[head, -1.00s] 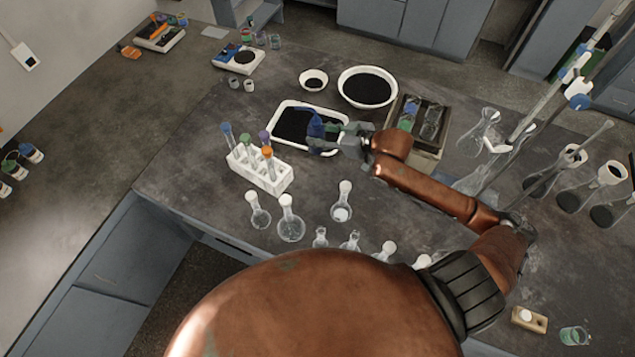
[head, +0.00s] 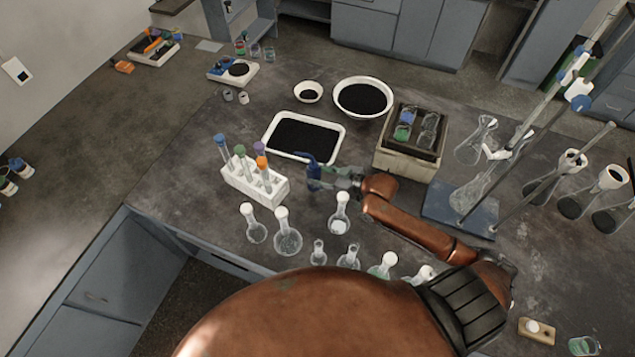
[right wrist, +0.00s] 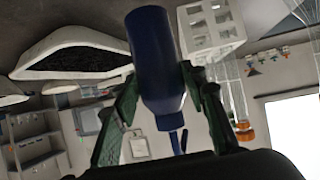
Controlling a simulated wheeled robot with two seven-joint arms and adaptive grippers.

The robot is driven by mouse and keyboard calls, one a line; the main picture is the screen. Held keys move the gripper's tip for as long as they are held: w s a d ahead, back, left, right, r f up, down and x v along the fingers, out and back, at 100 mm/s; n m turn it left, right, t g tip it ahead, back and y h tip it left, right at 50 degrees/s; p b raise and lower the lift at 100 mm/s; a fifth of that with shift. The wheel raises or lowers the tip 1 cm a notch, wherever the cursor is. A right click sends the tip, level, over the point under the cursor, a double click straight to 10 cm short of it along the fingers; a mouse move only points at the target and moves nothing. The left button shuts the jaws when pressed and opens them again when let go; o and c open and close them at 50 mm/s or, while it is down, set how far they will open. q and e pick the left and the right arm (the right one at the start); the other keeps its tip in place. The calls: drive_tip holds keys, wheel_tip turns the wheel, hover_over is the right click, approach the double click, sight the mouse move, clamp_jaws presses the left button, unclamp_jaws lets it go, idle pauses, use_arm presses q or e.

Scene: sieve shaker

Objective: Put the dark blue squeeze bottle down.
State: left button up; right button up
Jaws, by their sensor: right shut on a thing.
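The dark blue squeeze bottle (head: 313,178) is held by my right gripper (head: 330,178), just in front of the white tray of dark grains and right of the test tube rack in the head view. In the right wrist view the bottle (right wrist: 157,60) sits between the green fingers of the gripper (right wrist: 165,105), which are shut on it. Its nozzle end points down in that picture, toward the palm side. In the head view the bottle looks about upright, with its bent nozzle on top. I cannot tell whether its base touches the table. My left gripper is not in view.
The white tray (head: 339,131) lies behind the bottle. The test tube rack (head: 240,184) stands to its left, also seen in the right wrist view (right wrist: 211,28). Several flasks (head: 288,240) stand in front. A sieve shaker (head: 407,160) is to the right.

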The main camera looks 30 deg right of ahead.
drive_tip(key=shift+f, duration=2.15)
drive_tip(key=o, duration=0.7)
